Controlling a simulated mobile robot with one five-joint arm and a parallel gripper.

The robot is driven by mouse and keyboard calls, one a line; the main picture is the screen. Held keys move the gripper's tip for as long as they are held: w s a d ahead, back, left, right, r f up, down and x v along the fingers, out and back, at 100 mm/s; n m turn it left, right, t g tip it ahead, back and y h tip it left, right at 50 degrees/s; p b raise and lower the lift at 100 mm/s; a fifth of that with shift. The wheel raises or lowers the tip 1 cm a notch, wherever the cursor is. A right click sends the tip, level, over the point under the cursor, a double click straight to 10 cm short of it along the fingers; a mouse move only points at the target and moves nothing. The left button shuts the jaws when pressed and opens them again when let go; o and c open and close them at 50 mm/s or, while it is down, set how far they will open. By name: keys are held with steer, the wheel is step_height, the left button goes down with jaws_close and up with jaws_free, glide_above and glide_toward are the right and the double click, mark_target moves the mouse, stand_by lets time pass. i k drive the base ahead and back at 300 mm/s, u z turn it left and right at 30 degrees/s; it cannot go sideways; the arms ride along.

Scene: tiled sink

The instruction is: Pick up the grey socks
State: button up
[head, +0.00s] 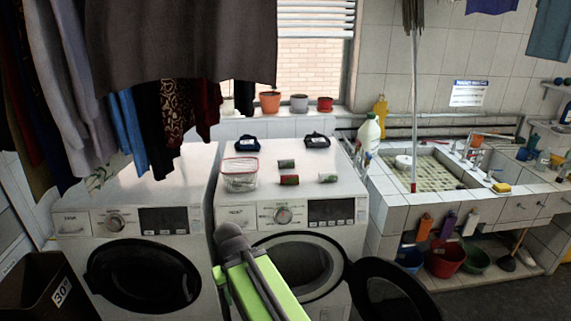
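Several small rolled bundles lie on top of the right washing machine (350,193). One is a grey-green roll (286,163), and one in front of it is red and dark (289,180). A paler roll with a red end (328,178) lies to their right. I cannot tell for certain which of these is the grey socks; the grey-green roll looks closest. My green arm, with a dark grey joint at its upper end, shows in front of this machine, below and left of the rolls. My gripper's fingers cannot be seen.
Dark folded cloths (247,144) (316,141) lie behind. A white bottle (369,135) stands at the back right. The right machine's round door (390,292) hangs open. Hanging clothes (180,45) fill the upper left.

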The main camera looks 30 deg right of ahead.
mark_target(283, 163)
steer(key=u, duration=0.05)
steer(key=i, duration=1)
steer(key=z, duration=0.05)
